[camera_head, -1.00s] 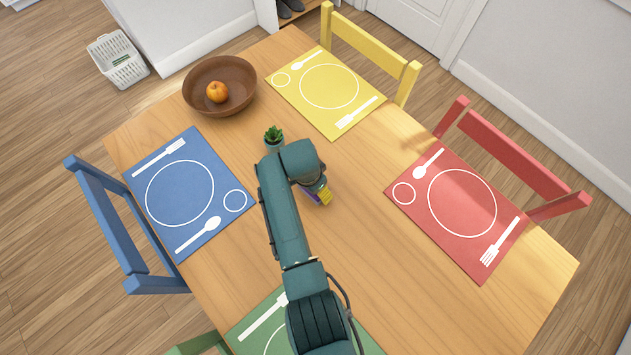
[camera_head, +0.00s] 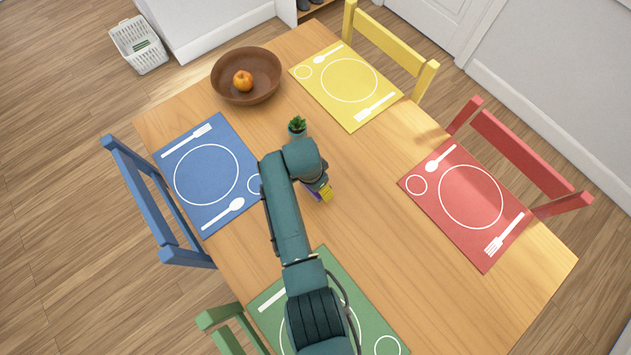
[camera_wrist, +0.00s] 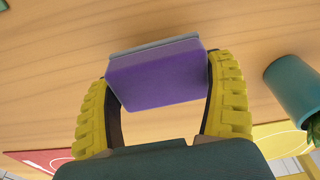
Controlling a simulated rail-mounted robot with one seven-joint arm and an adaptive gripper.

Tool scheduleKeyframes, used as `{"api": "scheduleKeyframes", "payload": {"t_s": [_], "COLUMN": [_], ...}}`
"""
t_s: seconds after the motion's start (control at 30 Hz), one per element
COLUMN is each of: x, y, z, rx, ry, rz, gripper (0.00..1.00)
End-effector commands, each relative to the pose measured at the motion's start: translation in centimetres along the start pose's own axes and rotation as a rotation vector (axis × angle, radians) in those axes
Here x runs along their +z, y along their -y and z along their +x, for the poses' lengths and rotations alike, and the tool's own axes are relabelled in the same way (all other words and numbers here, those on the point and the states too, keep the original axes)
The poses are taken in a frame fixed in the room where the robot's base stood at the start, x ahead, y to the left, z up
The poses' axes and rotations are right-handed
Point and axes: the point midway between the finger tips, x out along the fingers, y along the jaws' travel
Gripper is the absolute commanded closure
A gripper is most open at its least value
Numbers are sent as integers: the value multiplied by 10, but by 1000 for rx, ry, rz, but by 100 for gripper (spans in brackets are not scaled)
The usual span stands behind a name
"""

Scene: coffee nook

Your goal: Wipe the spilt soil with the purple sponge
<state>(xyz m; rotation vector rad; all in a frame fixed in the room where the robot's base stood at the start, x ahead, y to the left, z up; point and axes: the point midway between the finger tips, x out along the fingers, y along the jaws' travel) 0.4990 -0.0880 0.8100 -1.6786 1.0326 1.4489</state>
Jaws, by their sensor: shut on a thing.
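My gripper (camera_wrist: 163,115) is shut on the purple sponge (camera_wrist: 158,76), with a yellow finger on each side of it in the wrist view. The sponge has a grey layer on its far side. In the head view my gripper (camera_head: 322,192) is low over the middle of the table, and only a small purple part of the sponge (camera_head: 314,191) shows. I cannot tell whether the sponge touches the table. No spilt soil is visible in either view; my arm covers part of the table.
A small potted plant (camera_head: 297,127) stands close behind my arm; its teal pot (camera_wrist: 295,88) is right of my gripper in the wrist view. A brown bowl (camera_head: 262,94) with an orange fruit (camera_head: 242,81) is farther back. Placemats lie around the wooden table (camera_head: 400,280); its centre right is clear.

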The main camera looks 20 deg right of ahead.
Motion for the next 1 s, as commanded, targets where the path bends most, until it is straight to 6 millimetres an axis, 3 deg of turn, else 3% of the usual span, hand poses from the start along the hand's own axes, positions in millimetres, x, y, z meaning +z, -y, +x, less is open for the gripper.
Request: {"api": "scheduleKeyframes", "payload": {"t_s": [0.1,0.5,1.0], "x": [-3,-8,-8], "y": [0,0,0], "z": [-16,-47,-50], "rx": [-1,-1,-2], "ry": [-1,-2,-3], "rz": [0,0,1], "gripper": [48,48,48]}}
